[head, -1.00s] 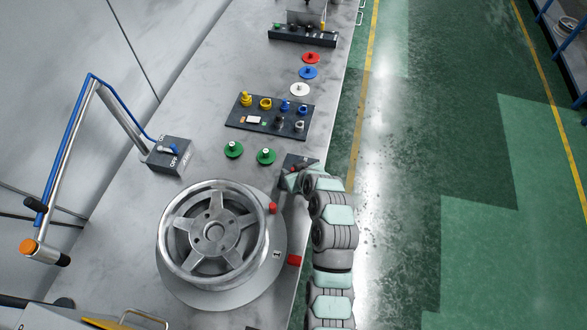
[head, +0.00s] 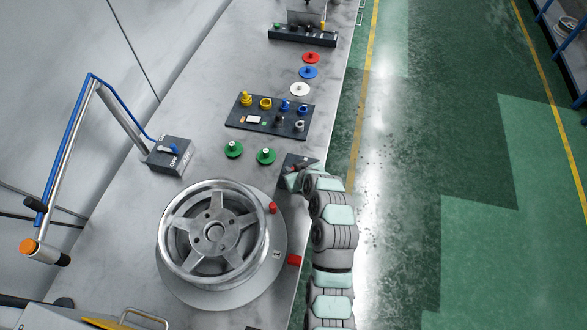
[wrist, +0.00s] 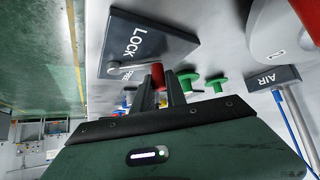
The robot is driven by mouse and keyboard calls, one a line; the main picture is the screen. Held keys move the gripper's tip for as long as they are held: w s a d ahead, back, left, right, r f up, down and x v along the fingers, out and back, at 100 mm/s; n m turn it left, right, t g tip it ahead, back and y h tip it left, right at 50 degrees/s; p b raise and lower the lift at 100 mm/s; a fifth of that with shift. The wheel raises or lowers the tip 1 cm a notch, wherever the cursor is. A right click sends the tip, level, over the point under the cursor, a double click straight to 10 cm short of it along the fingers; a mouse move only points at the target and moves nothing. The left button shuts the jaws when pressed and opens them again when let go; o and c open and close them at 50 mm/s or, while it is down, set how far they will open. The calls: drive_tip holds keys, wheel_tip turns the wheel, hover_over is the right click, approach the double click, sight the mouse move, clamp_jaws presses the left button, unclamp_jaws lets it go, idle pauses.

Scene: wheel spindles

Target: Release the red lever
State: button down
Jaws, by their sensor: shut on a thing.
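The red lever (wrist: 157,73) has a red grip on a metal rod, mounted on a dark plate (wrist: 135,45) marked LOCK in the wrist view. A second word beneath the rod is partly covered. My gripper (wrist: 162,84) is shut on the red grip, one finger on each side. In the head view the dark plate (head: 294,159) lies at the bench's right edge. My gripper (head: 293,179) is at its near side there and covers much of the lever.
A wheel (head: 213,234) lies on a round base near my arm, with a red knob (head: 272,208) and a red block (head: 294,260) beside it. Two green discs (head: 266,156) and a dark tray (head: 237,121) of small parts lie beyond. An AIR box (head: 170,156) stands left.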

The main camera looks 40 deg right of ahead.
drive_tip(key=shift+w, duration=0.1)
drive_tip(key=shift+w+d+r+m+g+h+p, duration=0.2)
drive_tip(key=shift+w+m+h+p, duration=0.15)
drive_tip(key=shift+m+p, duration=0.25)
drive_tip(key=shift+w+d+r+m+g+h+p, duration=0.1)
drive_tip(key=shift+w+m+g+h+p, duration=0.1)
drive_tip(key=shift+m+h+p, duration=0.35)
drive_tip(key=shift+w+d+f+m+g+h, duration=0.2)
drive_tip(key=shift+w+f+m+g+h, duration=0.15)
drive_tip(key=shift+m, duration=0.4)
drive_tip(key=m+g+h+b, duration=0.1)
drive_tip(key=b, duration=0.1)
drive_tip(key=w+d+m+g+b, duration=0.1)
drive_tip(key=m+b, duration=0.1)
drive_tip(key=shift+d+f+h, duration=0.2)
drive_tip(key=shift+d+h, duration=0.05)
drive_tip(key=shift+h, duration=0.1)
drive_tip(key=m+b, duration=0.1)
drive_tip(key=g+b, duration=0.1)
drive_tip(key=shift+d+r+m+h+b, duration=0.1)
drive_tip(key=shift+d+m+h+b, duration=0.25)
drive_tip(key=shift+m+h, duration=0.05)
drive_tip(key=shift+d+r+m+b, duration=0.2)
drive_tip(key=shift+m+b, duration=0.1)
drive_tip(key=shift+b, duration=0.15)
drive_tip(key=c, duration=1.3)
unclamp_jaws()
drive_tip(key=shift+c, duration=0.2)
